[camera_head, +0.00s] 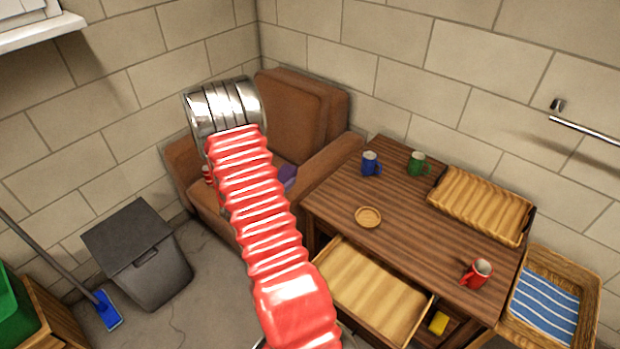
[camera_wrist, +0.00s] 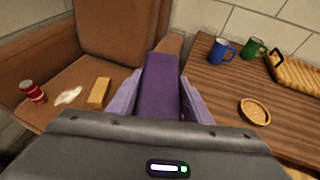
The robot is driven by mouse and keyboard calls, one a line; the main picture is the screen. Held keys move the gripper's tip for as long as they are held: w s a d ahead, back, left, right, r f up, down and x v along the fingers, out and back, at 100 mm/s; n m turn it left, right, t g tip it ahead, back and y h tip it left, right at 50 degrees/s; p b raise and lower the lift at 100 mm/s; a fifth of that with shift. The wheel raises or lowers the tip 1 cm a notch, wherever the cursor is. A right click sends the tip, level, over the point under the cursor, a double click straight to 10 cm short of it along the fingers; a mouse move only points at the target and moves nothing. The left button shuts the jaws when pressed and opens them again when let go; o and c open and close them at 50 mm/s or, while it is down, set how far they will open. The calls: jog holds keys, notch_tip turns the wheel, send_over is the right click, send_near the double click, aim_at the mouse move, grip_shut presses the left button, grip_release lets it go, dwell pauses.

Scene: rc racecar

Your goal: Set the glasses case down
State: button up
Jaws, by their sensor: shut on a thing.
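The purple glasses case (camera_wrist: 160,85) is between the two fingers of my gripper (camera_wrist: 160,100) in the wrist view, and the gripper is shut on it. In the head view, a purple part of it (camera_head: 288,178) shows beside my red arm, in front of the brown armchair (camera_head: 290,105). My arm hides most of the gripper there. In the wrist view the case lies across the line between the armchair seat and the wooden table (camera_wrist: 215,85). I cannot tell how high it is above them.
The seat holds a red can (camera_wrist: 32,92), a white scrap (camera_wrist: 68,96) and a tan block (camera_wrist: 99,93). The table holds blue (camera_head: 371,163), green (camera_head: 418,163) and red (camera_head: 476,272) mugs, a round dish (camera_head: 368,217) and a ridged tray (camera_head: 480,205). Its drawer (camera_head: 372,292) is open.

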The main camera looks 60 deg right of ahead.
jog(key=w+a+r+n+t, duration=0.1)
jog(key=w+a, duration=0.2)
jog(key=a, duration=0.4)
jog(key=w+a+r+n+t+y, duration=0.15)
jog(key=w+a, duration=0.25)
jog(key=a, duration=0.4)
jog(key=w+a+r+n+t+h, duration=0.1)
jog(key=w+a, duration=0.2)
jog(key=a, duration=0.4)
jog(key=a+r+n+t+y, duration=0.2)
jog(key=a+t, duration=0.1)
jog(key=a, duration=1.6)
jog(key=shift+w, duration=0.35)
jog(key=shift+s+a+n, duration=0.1)
jog(key=shift+n, duration=0.15)
